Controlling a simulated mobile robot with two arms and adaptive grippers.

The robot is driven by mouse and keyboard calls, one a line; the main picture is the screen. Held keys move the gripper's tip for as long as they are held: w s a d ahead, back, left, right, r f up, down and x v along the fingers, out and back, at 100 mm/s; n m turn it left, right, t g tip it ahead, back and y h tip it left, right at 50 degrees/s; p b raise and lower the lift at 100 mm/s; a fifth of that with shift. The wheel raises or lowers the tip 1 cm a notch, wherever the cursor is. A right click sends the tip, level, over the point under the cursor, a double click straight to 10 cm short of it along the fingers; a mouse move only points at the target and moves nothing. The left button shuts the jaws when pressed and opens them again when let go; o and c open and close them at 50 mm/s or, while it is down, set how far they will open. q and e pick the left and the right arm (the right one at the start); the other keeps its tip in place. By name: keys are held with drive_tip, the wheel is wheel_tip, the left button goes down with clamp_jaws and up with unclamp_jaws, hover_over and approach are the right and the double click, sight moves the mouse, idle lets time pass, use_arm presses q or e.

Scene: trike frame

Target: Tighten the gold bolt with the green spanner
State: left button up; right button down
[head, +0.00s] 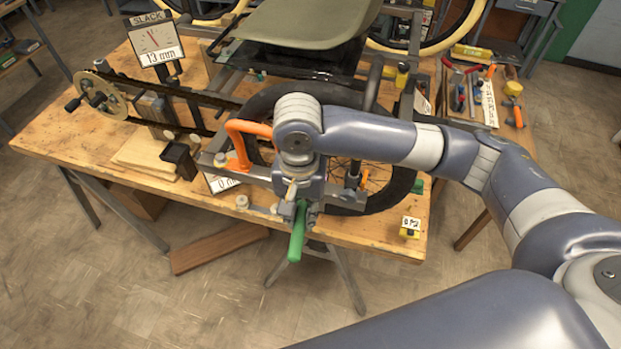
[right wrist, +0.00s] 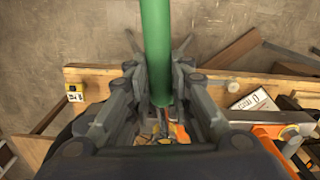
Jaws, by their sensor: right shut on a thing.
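The green spanner (head: 297,238) is in my right gripper (head: 298,208), above the front edge of the workbench. Its green handle sticks out toward the front, past the bench edge. In the right wrist view the green handle (right wrist: 156,45) runs between the two fingers of the right gripper (right wrist: 158,62), which are shut on it. The spanner's far end is hidden by the gripper. A small gold-orange patch (right wrist: 181,134) shows beyond the fingers in that view; I cannot tell whether it is the gold bolt. The gold bolt is not clear in the head view. My left gripper is out of view.
The wooden workbench (head: 75,145) carries the trike frame with a black-tyred wheel (head: 400,185). An orange bent handle (head: 240,132) stands left of my gripper. A slack gauge (head: 157,45), black cup (head: 180,160) and small yellow box (head: 410,228) are on the bench. Tools lie at right.

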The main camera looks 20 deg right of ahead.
drive_tip(key=shift+r+p, duration=0.6)
drive_tip(key=shift+r, duration=2.2)
drive_tip(key=shift+f, duration=0.1)
drive_tip(key=shift+d+f+b, duration=0.2)
drive_tip(key=shift+f+b, duration=0.15)
drive_tip(key=shift+f, duration=2)
